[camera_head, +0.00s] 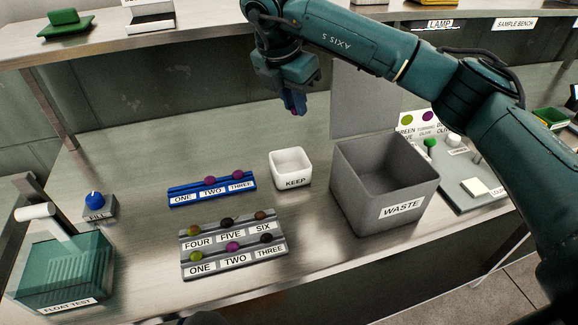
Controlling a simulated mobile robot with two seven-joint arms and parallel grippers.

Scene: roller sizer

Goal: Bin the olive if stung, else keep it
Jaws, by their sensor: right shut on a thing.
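My right gripper (294,108) hangs above the bench behind the white KEEP tub (290,160). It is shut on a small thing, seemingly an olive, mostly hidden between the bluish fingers. The grey WASTE bin (385,207) stands open to the right of the tub, with a raised panel behind it. The tub looks empty. A blue rack (212,189) carries purple olives above TWO and THREE; its place ONE looks bare. A grey stepped rack (235,258) holds several green, purple and dark olives. My left gripper is not in view.
A FLOAT TEST tank (65,270) and a FILL knob (95,205) stand at the left. A colour card (415,125) and a loupe stand (478,187) are at the right. A raised shelf (180,28) runs along the back.

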